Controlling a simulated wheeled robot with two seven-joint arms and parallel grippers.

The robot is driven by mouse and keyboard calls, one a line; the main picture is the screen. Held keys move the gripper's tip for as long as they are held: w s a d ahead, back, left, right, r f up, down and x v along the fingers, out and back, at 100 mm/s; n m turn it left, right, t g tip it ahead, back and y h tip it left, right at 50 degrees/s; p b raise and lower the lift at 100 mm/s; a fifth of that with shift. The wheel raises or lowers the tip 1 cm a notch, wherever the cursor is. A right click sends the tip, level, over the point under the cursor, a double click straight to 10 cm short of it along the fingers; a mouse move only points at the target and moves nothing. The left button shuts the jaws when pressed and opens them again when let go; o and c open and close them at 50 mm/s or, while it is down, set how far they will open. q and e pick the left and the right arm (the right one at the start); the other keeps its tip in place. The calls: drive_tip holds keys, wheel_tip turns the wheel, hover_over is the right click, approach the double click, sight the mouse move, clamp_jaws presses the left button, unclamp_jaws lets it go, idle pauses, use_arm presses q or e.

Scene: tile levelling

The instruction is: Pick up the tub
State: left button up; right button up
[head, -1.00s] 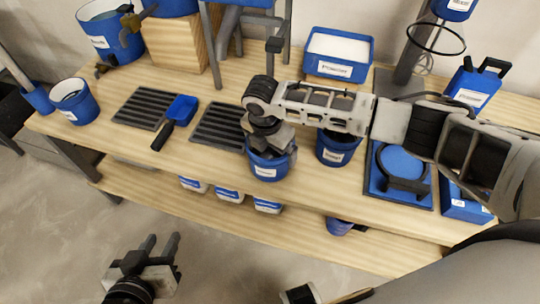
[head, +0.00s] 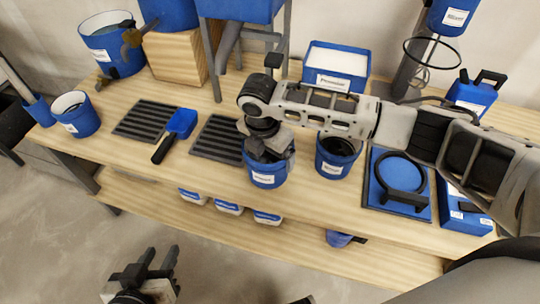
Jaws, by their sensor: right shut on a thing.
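A blue tub (head: 267,179) with a white label stands at the front of the wooden bench. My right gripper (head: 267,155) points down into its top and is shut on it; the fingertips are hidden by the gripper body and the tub. A second blue tub (head: 333,167) with a dark inside stands just to its right, under my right forearm. My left gripper (head: 160,258) is low at the bottom left, away from the bench, with its fingers apart and empty.
A white-filled blue box (head: 336,68) stands behind. A blue plate with a ring (head: 399,177) is to the right. Lidded tubs (head: 228,207) sit on the lower shelf.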

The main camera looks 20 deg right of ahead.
drive_tip(key=s+a+r, duration=0.1)
drive_tip(key=r, duration=0.1)
drive_tip(key=s+a+r, duration=0.2)
drive_tip(key=r, duration=0.1)
drive_tip(key=shift+s+a+r+p, duration=0.35)
drive_tip(key=shift+a+p, duration=0.05)
drive_tip(key=s+a+r, duration=0.3)
drive_tip(key=s+a, duration=0.2)
drive_tip(key=s, duration=0.1)
use_arm(q)
drive_tip(key=shift+s+a+r+p, duration=0.15)
drive_tip(key=shift+r+p, duration=0.1)
drive_tip(key=shift+p, duration=0.1)
use_arm(e)
drive_tip(key=d+r+m+g, duration=0.1)
drive_tip(key=d+m, duration=0.3)
drive_tip(key=m, duration=0.4)
drive_tip(key=w+d+r+m+g+y, duration=0.1)
drive_tip(key=d+r+m, duration=0.3)
drive_tip(key=m, duration=0.5)
drive_tip(key=d+r+m, duration=0.2)
drive_tip(key=d+m, duration=0.4)
drive_tip(key=m, duration=0.2)
drive_tip(key=shift+w+d+r+g, duration=0.15)
drive_tip(key=shift+w+r+g, duration=0.2)
drive_tip(key=shift+w+g, duration=0.05)
drive_tip(key=shift+d, duration=0.1)
